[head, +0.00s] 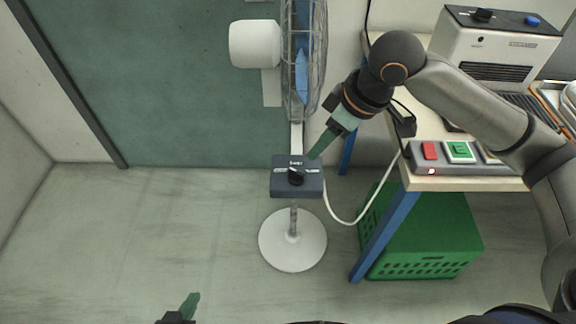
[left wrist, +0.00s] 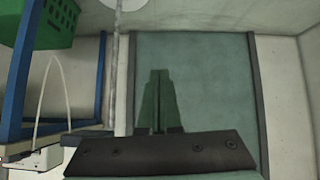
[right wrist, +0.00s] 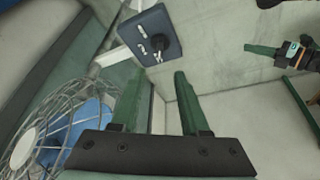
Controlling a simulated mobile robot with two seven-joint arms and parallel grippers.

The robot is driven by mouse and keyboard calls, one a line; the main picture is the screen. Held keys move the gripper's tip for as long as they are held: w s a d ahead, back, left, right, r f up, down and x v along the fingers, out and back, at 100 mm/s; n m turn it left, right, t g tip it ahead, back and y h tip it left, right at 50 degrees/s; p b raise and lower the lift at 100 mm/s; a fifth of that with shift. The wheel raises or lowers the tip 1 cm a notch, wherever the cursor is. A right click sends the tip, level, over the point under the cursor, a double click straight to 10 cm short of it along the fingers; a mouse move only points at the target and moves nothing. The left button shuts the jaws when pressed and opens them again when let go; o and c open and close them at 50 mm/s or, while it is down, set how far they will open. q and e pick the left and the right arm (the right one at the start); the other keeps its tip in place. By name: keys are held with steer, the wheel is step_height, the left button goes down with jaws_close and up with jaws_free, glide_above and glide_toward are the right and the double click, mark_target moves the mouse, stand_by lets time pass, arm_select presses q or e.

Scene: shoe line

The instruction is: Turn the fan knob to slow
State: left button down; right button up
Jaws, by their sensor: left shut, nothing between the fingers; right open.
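The fan's dark blue control box (head: 284,189) sits on the stand's pole, with a black knob (head: 296,177) on its face and white labels around it. I cannot tell which label the knob points at. The box (right wrist: 137,28) and knob (right wrist: 158,43) also show in the right wrist view, ahead of the fingertips. My right gripper (head: 313,154) is at the box's upper right edge, open and empty; its green fingers (right wrist: 156,86) are apart, with the knob not between them. My left gripper (head: 192,303) is low at the left, away from the fan; its fingers (left wrist: 158,75) are shut and empty.
The fan's wire cage (head: 304,60) stands above the box, and its round white base (head: 292,252) is on the floor. A workbench (head: 440,184) with a button panel (head: 465,170) and heater (head: 494,50) is right. A green crate (head: 435,235) is under it. Floor at left is clear.

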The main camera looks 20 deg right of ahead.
mark_target(297, 172)
steer(key=b+x, duration=0.2)
steer(key=x, duration=0.9)
steer(key=shift+w+a+f, duration=0.15)
steer(key=shift+a+f, duration=0.05)
steer(key=shift+f, duration=0.4)
arm_select(q)
steer(key=shift+d+f, duration=0.75)
steer(key=shift+d, duration=0.05)
arm_select(e)
steer(key=shift+c, duration=0.2)
arm_select(q)
steer(key=shift+a, duration=0.1)
arm_select(e)
jaws_close()
